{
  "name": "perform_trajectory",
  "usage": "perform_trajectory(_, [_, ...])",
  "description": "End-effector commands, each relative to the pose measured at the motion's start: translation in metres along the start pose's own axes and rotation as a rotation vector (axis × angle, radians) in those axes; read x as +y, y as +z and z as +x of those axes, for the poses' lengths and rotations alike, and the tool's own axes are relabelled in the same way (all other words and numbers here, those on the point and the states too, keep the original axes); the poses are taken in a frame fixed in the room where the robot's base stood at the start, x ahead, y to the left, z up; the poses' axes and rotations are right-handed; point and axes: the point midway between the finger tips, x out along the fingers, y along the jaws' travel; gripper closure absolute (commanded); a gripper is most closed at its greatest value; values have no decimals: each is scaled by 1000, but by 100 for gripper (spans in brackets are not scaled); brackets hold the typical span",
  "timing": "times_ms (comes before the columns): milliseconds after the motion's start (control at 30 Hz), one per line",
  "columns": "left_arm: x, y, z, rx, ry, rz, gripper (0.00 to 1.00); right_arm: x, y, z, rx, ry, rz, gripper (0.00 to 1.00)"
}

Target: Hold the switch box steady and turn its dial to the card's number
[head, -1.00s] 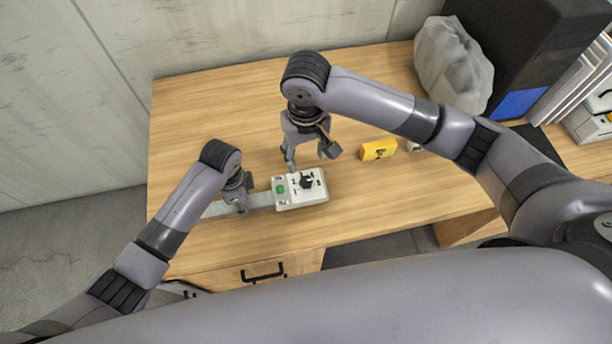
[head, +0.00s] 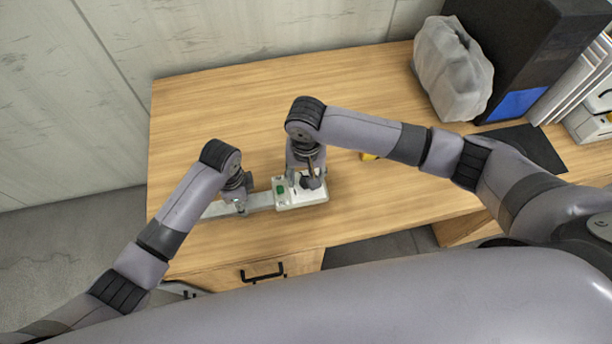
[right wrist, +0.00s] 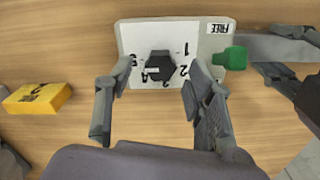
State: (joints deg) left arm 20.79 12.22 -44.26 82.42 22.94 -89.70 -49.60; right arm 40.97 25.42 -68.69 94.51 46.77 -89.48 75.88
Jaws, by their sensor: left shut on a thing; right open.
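The white switch box (head: 312,198) lies on the desk. In the right wrist view its plate (right wrist: 135,35) carries a black six-sided dial (right wrist: 160,65) ringed by numbers, with a pale mark towards the lower left, near the 4. A green knob (right wrist: 235,58) and a FREE label sit at its right. My left gripper (head: 240,206) is shut on the grey bar (head: 260,201) at the box's left. My right gripper (right wrist: 158,78) is open, fingers apart on either side of the dial; contact is unclear. The yellow card block (right wrist: 38,97) bears a dark number I cannot read surely.
The wooden desk (head: 230,100) is clear behind the arms. A grey crumpled bag (head: 452,70), a black case (head: 530,50) and a dark mat (head: 525,145) are at the right. A drawer (head: 245,275) is below the front edge.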

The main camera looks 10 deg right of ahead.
Motion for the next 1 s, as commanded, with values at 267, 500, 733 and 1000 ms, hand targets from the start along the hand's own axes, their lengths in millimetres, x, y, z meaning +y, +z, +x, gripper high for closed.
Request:
perform_trajectory(267, [-1, 0, 0, -1, -2, -1, 100, 0, 0, 16, 0, 0, -1, 51])
perform_trajectory(500, [-1, 0, 0, -1, -2, -1, 100, 0, 0, 16, 0, -1, -2, 53])
perform_trajectory(733, [-1, 0, 0, -1, -2, -1, 100, 0, 0, 16, 0, -1, -2, 68])
perform_trajectory(1000, [-1, 0, 0, -1, -2, -1, 100, 0, 0, 16, 0, -1, -2, 86])
